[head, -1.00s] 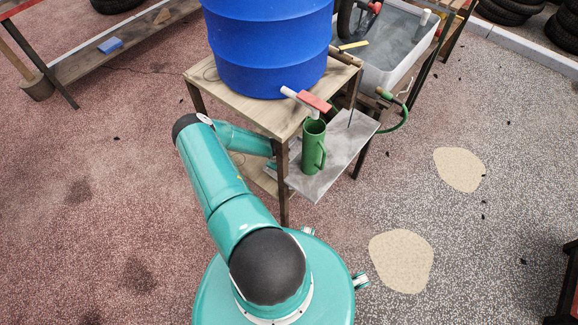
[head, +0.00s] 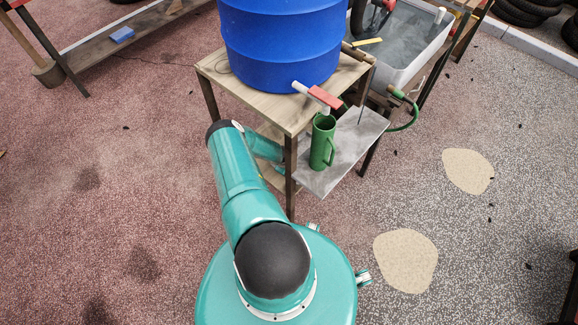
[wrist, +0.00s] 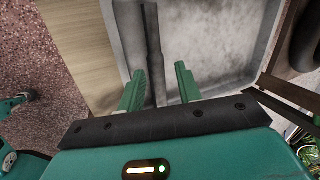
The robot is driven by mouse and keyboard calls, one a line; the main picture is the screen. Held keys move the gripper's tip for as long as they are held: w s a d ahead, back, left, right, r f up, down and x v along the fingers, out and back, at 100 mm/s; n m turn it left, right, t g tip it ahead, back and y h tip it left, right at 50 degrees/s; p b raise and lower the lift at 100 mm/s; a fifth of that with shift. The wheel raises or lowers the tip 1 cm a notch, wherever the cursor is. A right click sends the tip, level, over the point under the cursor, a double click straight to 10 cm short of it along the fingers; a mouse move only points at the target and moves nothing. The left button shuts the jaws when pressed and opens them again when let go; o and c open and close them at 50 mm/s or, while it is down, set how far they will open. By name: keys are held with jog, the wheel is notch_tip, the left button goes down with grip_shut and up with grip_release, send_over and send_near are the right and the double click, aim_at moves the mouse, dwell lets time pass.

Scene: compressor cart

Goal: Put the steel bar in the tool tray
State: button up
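A dark, narrow bar (wrist: 153,45), which looks like the steel bar, runs up and down the wrist view along the left side of a grey metal tray (wrist: 215,45). I cannot tell whether it rests on the tray floor or just above it. My gripper (wrist: 160,86) has its two green fingers apart, and the bar's near end shows between them, closer to the left finger. I see no finger pressed on it. In the head view my gripper is hidden under the wooden table (head: 292,114), and the bar is not visible there.
A blue barrel (head: 280,45) with a red-handled tap stands on the table. A green jug (head: 322,145) stands on a grey shelf (head: 350,160) at the table's right side. A table leg (head: 291,180) is close to my arm. A grey water tub (head: 405,45) is behind.

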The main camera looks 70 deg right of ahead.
jog(key=shift+o, duration=0.4)
jog(key=shift+r, duration=0.1)
jog(key=shift+r, duration=0.15)
jog(key=v, duration=1.1)
jog(key=shift+r, duration=0.35)
jog(key=shift+a, duration=0.15)
